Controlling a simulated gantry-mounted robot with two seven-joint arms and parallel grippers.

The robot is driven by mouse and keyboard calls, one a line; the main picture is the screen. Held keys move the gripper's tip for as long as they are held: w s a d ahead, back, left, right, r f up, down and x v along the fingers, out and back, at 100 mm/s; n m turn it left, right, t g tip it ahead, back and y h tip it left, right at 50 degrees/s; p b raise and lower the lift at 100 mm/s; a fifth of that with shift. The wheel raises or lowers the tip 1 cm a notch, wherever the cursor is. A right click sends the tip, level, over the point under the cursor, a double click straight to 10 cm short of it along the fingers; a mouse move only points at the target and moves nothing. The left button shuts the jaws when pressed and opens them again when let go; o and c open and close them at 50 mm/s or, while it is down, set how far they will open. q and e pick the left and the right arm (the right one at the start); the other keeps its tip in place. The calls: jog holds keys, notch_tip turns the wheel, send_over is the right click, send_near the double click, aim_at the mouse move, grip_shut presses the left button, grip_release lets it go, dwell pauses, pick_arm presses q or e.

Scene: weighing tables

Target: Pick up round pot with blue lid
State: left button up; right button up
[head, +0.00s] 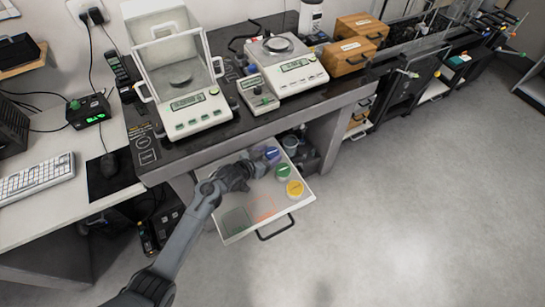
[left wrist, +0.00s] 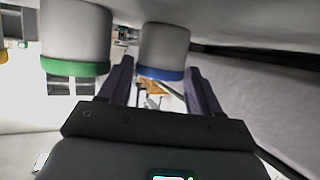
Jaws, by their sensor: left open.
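The round pot with the blue lid (head: 272,153) stands in the open drawer at its far side, partly hidden by my left gripper (head: 257,163). In the left wrist view the blue-lidded pot (left wrist: 164,45) has a grey body and appears upside down. It lines up with the gap between the two fingers of my left gripper (left wrist: 160,68). The gripper is open, with a finger on each side of the blue lid. I cannot tell whether either finger touches it. My right gripper is not in view.
A green-lidded pot (head: 283,173) stands close beside the blue one, also in the left wrist view (left wrist: 75,38). A yellow-lidded pot (head: 295,188) is nearer the drawer front. The drawer (head: 222,224) sits under the dark weighing table (head: 225,133) holding two balances. The drawer's front left is free of pots.

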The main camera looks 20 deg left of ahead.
pick_arm(q)
jog(key=c, duration=0.7)
jog(key=shift+c, duration=0.3)
jog(key=shift+r, duration=0.1)
